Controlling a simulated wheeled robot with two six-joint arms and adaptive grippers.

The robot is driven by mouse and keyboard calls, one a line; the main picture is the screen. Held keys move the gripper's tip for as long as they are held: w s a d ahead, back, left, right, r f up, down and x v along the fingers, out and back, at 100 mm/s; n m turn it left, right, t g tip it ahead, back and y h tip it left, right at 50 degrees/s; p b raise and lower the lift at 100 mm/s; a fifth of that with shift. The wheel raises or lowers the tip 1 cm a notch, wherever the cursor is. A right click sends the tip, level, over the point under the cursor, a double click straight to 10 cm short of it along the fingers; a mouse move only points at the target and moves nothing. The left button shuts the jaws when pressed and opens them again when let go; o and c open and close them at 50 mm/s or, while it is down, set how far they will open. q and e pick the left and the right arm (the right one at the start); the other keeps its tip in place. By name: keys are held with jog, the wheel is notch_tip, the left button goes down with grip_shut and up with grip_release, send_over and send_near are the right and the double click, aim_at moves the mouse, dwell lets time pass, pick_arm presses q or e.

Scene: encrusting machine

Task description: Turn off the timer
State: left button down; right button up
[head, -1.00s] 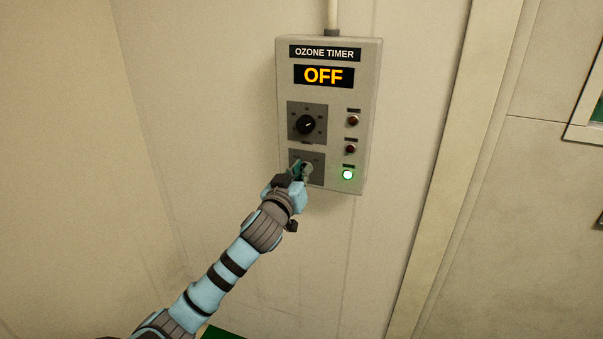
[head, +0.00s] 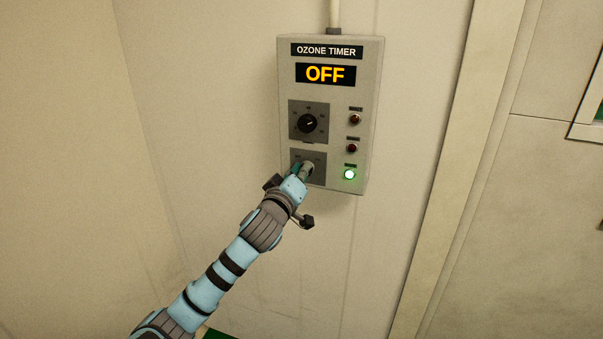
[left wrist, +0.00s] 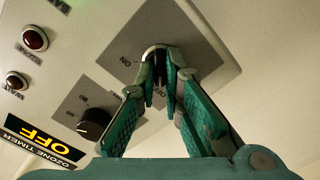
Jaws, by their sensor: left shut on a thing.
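The ozone timer (head: 339,125) is a grey box on the wall, and its display (head: 325,73) reads OFF in yellow. A black upper dial (head: 307,123) sits above a lower switch plate (head: 320,179). My left gripper (head: 306,168) is at the lower plate and hides most of it. In the left wrist view, the left gripper's green fingers (left wrist: 163,72) are closed around the lower switch knob (left wrist: 156,52), which is mostly hidden between them. "ON" is printed beside it. My right gripper is not in view.
Two unlit red lamps (head: 355,119) and a lit green lamp (head: 349,174) run down the box's right side. A conduit (head: 333,14) enters the top. A door frame (head: 455,160) stands to the right. The wall around the box is clear.

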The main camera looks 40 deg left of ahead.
pick_arm(q)
jog(key=shift+f, duration=0.15)
jog(key=c, duration=1.7)
grip_release()
jog(key=v, duration=1.2)
